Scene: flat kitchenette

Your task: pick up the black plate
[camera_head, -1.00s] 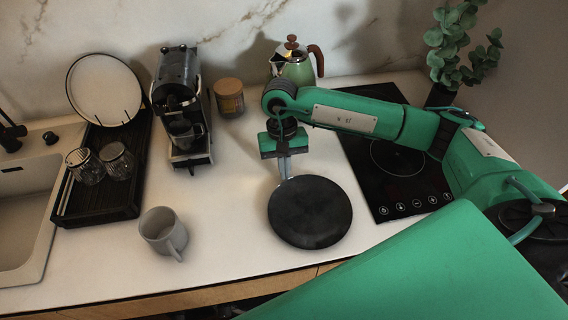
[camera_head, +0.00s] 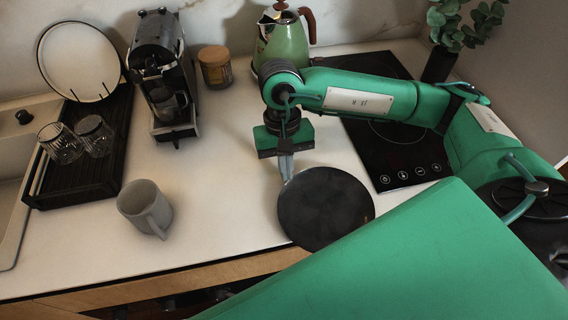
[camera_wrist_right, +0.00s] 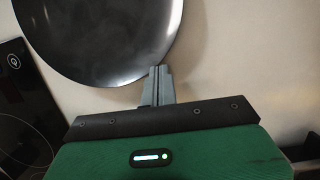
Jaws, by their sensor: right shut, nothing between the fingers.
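The black plate (camera_head: 326,212) is round and lies on the counter, left of and in front of the cooktop. Its front rim appears to reach over the counter's front edge. My right gripper (camera_head: 286,174) points down at the plate's far left rim, its fingers shut with nothing between them. In the right wrist view the closed fingertips (camera_wrist_right: 157,76) meet or overlap the edge of the plate (camera_wrist_right: 105,30); whether they touch it I cannot tell. My left gripper is not in view.
A grey mug (camera_head: 146,207) stands left of the plate. A coffee machine (camera_head: 160,75), a lidded jar (camera_head: 215,68) and a green kettle (camera_head: 283,42) stand behind. The black cooktop (camera_head: 395,160) is at right. The counter between mug and plate is clear.

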